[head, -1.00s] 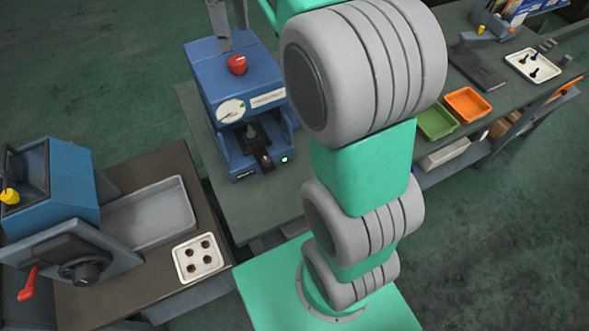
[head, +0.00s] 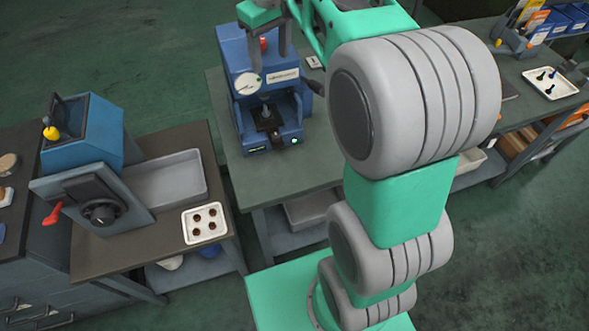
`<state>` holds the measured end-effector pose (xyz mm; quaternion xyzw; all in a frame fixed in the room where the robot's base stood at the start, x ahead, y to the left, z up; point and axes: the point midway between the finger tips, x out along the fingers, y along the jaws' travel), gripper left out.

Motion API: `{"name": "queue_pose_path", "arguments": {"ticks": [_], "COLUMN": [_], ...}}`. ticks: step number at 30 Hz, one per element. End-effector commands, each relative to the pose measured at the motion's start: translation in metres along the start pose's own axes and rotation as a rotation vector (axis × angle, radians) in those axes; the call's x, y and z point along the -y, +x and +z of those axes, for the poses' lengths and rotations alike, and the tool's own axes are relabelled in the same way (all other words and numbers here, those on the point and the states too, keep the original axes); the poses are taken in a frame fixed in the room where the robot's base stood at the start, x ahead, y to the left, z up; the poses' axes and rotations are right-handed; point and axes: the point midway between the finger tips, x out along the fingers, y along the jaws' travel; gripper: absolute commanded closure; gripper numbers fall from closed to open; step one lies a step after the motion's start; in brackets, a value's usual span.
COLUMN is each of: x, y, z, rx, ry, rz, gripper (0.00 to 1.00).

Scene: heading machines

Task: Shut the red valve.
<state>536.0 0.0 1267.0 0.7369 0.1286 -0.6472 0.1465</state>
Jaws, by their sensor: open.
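A red lever handle (head: 53,215), the only red valve-like part I make out, sticks out at the lower left of the blue and grey machine (head: 84,140) on the left bench. It hangs at a slant beside a black round knob (head: 99,212). My gripper (head: 268,58) is at the top, pointing down with its fingers apart and nothing seen held. It appears in front of the second blue machine (head: 240,50), whose red button (head: 263,43) shows between the fingers. My gripper is well to the right of the red lever.
A grey tray (head: 203,190) and a white tray of small brown parts (head: 188,238) lie on the left bench. A dark cabinet (head: 40,265) stands at far left. My arm hides part of the right bench.

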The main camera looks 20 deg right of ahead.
Motion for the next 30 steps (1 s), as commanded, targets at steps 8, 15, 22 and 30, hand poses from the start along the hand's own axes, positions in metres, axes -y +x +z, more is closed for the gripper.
{"name": "queue_pose_path", "arguments": {"ticks": [8,15,22,30], "x": [0.009,0.022,0.036,0.055], "y": [0.057,0.103,0.142,0.185], "z": [0.019,0.049,0.084,0.127], "rx": [-0.023,-0.028,-0.028,-0.033], "ry": [0.16,0.253,0.311,0.353], "rz": [0.007,0.007,0.006,0.006], "gripper": [0.43,0.43,0.43,0.43]}}
